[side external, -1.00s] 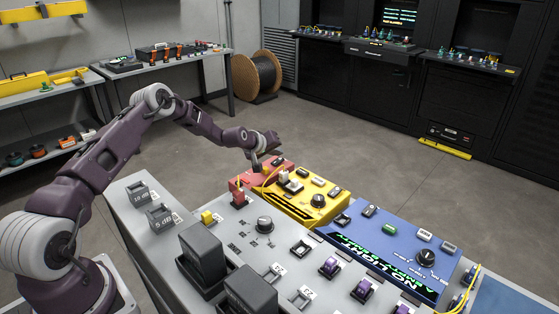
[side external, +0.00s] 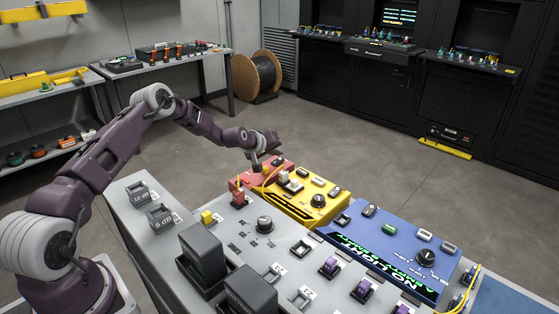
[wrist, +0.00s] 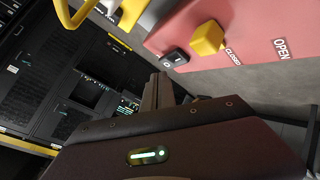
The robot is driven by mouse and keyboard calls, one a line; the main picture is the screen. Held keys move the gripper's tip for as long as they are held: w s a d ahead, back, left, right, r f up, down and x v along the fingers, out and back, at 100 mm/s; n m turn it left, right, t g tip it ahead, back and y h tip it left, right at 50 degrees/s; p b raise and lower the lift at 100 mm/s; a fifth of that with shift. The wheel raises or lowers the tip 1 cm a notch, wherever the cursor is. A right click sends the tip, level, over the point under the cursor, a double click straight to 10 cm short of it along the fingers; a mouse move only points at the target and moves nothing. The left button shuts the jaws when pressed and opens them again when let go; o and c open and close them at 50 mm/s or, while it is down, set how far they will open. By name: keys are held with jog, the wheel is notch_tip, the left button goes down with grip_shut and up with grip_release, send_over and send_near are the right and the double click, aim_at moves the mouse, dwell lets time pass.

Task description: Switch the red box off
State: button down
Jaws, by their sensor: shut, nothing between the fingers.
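The red box (side external: 247,181) sits at the far edge of the bench, behind the yellow box, partly hidden by my gripper in the side view. In the wrist view, the red box (wrist: 255,85) shows a black rocker switch (wrist: 176,57) with a white mark beside it. A yellow knob (wrist: 207,38) stands next to the switch, by the words CLOSED and OPEN. My gripper (wrist: 158,82) is shut and empty, its fingertips close to the switch. I cannot tell whether they touch it. In the side view my gripper (side external: 256,166) is over the red box's left part.
The yellow box (side external: 322,207) with a dial and a yellow cable stands right beside the red box. A blue box (side external: 395,255) lies further right. The grey bench (side external: 215,230) carries dark blocks, switches and purple connectors.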

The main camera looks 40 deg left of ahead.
aim_at(275, 163)
jog(key=shift+f, duration=0.1)
jog(key=shift+f, duration=0.3)
jog(key=shift+w+f, duration=0.1)
jog(key=shift+f, duration=0.2)
dwell(0.6)
jog(key=shift+r, duration=0.15)
jog(key=shift+r, duration=0.55)
jog(key=shift+s+r, duration=0.25)
jog(key=shift+r, duration=1)
jog(key=shift+s+r, duration=0.25)
jog(key=shift+r, duration=1)
